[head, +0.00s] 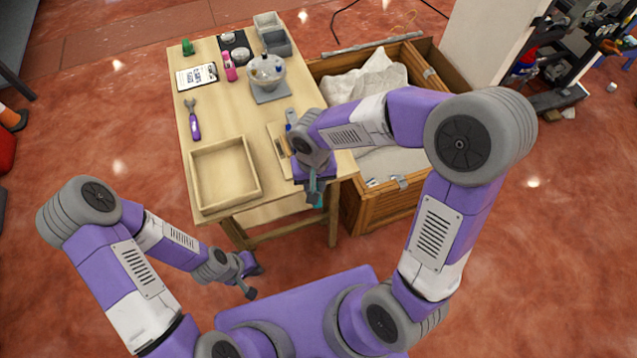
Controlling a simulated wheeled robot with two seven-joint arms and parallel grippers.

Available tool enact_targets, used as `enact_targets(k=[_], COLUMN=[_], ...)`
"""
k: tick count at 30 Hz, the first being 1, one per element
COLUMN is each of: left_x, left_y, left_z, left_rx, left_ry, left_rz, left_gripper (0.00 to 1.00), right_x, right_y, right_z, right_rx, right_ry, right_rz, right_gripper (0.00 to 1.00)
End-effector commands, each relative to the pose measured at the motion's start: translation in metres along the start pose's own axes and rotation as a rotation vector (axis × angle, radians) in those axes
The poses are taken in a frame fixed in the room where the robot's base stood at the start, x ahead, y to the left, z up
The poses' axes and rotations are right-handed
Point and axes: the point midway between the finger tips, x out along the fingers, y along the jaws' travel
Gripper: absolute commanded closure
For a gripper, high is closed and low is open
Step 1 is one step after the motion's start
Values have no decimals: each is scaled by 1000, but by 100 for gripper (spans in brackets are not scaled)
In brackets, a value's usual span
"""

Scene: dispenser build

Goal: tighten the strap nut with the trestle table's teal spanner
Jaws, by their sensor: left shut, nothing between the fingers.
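The pale wooden trestle table (225,110) stands ahead of me. A narrow teal piece (320,198), perhaps part of the teal spanner, shows at my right gripper (314,190), by the table's near right corner. The arm hides most of it, and I cannot tell whether the fingers close on it. My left gripper (253,281) is shut and empty, low in front of the table and apart from it. A white round device (266,72) with small coloured parts stands on a grey base at the table's back right. I cannot make out the strap nut.
A purple-handled spanner (194,123) lies at the table's left, behind an empty wooden tray (196,192). A clipboard (196,76), a pink bottle (229,67) and grey bins (277,42) stand farther back. A large wooden crate (362,212) with white cloth stands right of the table.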

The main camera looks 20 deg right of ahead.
Motion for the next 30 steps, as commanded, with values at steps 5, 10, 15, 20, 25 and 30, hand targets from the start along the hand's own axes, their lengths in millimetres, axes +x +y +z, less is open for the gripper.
enact_targets(k=[5,10,15,20,25,30], left_x=[2,2,3,8,12,15], left_y=[-1,-1,-1,-3,-4,-6], left_z=[0,0,0,0,0,-1], left_rx=[0,0,0,0,0,0], left_ry=[0,0,0,0,0,0], left_rz=[0,0,0,0,0,0], left_gripper=[100,100,100,100,100,100], right_x=[0,-1,0,1,1,0], right_y=[-2,-2,-4,-10,-17,-24], right_z=[0,0,0,-1,-2,-3], right_rx=[30,30,39,85,144,200], right_ry=[0,0,1,1,1,1], right_rz=[-1,-1,-1,-1,-1,-1], right_gripper=[100,100,100,100,100,100])
